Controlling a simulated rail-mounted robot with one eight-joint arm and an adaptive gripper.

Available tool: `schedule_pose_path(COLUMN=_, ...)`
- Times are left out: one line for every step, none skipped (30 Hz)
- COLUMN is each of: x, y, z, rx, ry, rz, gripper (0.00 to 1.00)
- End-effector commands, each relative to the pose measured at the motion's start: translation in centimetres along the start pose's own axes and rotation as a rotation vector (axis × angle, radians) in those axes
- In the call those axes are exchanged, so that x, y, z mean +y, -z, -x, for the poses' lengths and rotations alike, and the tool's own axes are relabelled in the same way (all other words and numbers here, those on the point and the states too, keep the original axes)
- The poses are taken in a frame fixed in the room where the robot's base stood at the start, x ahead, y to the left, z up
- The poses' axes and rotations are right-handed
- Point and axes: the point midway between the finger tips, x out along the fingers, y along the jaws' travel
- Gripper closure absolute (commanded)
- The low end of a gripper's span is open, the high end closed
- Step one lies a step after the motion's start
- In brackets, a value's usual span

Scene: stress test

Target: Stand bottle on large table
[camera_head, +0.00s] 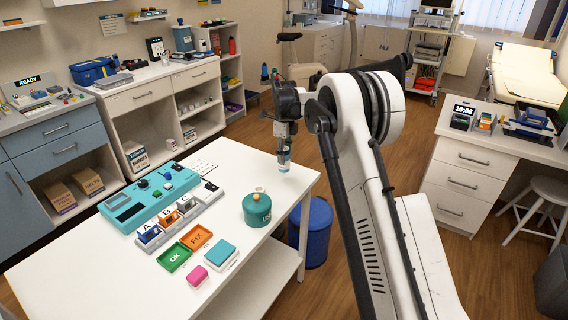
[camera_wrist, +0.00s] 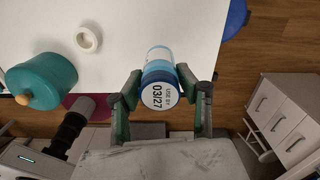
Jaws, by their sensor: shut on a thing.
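A small blue and white bottle (camera_head: 284,160) hangs below my gripper (camera_head: 284,132) near the far right edge of the large white table (camera_head: 120,272). It looks roughly upright in the head view; I cannot tell whether its base touches the tabletop. In the wrist view, the bottle (camera_wrist: 160,72) sits between the two fingers of my gripper (camera_wrist: 160,88), which is shut on it. Its round end, marked "03/27", faces the wrist camera. The white tabletop (camera_wrist: 120,20) lies beyond it, with the table edge close by.
A teal lidded pot (camera_head: 257,209) and a white ring (camera_wrist: 88,38) stand on the table. A teal case (camera_head: 150,195), lettered bins, green and orange trays (camera_head: 196,237) and coloured blocks occupy its left and middle. A blue bin (camera_head: 311,235) stands on the floor beside the table.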

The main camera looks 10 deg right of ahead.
Motion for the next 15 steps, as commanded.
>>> schedule_pose_path(x=0.0, y=0.0, z=-0.3, rx=0.000, ry=0.000, rz=0.000, gripper=1.00)
schedule_pose_path(x=0.0, y=0.0, z=-0.5, rx=0.000, ry=0.000, rz=0.000, gripper=1.00)
schedule_pose_path(x=0.0, y=0.0, z=-0.9, rx=0.000, ry=0.000, rz=0.000, gripper=1.00)
schedule_pose_path(x=0.0, y=0.0, z=-1.3, rx=0.000, ry=0.000, rz=0.000, gripper=1.00)
schedule_pose_path(x=0.0, y=0.0, z=-1.7, rx=0.000, ry=0.000, rz=0.000, gripper=1.00)
schedule_pose_path(x=0.0, y=0.0, z=-2.3, rx=0.000, ry=0.000, rz=0.001, gripper=1.00)
schedule_pose_path(x=0.0, y=0.0, z=-2.7, rx=0.000, ry=0.000, rz=0.001, gripper=1.00)
schedule_pose_path(x=0.0, y=0.0, z=-3.1, rx=0.000, ry=0.000, rz=0.001, gripper=1.00)
schedule_pose_path(x=0.0, y=0.0, z=-3.5, rx=0.000, ry=0.000, rz=0.001, gripper=1.00)
schedule_pose_path(x=0.0, y=0.0, z=-3.8, rx=0.000, ry=0.000, rz=0.001, gripper=1.00)
schedule_pose_path(x=0.0, y=0.0, z=-3.9, rx=0.000, ry=0.000, rz=0.001, gripper=1.00)
schedule_pose_path(x=0.0, y=0.0, z=-4.0, rx=0.000, ry=0.000, rz=0.001, gripper=1.00)
schedule_pose_path(x=0.0, y=0.0, z=-4.0, rx=0.000, ry=0.000, rz=0.001, gripper=1.00)
schedule_pose_path(x=0.0, y=0.0, z=-4.0, rx=0.000, ry=0.000, rz=0.001, gripper=1.00)
schedule_pose_path(x=0.0, y=0.0, z=-4.0, rx=0.000, ry=0.000, rz=0.001, gripper=1.00)
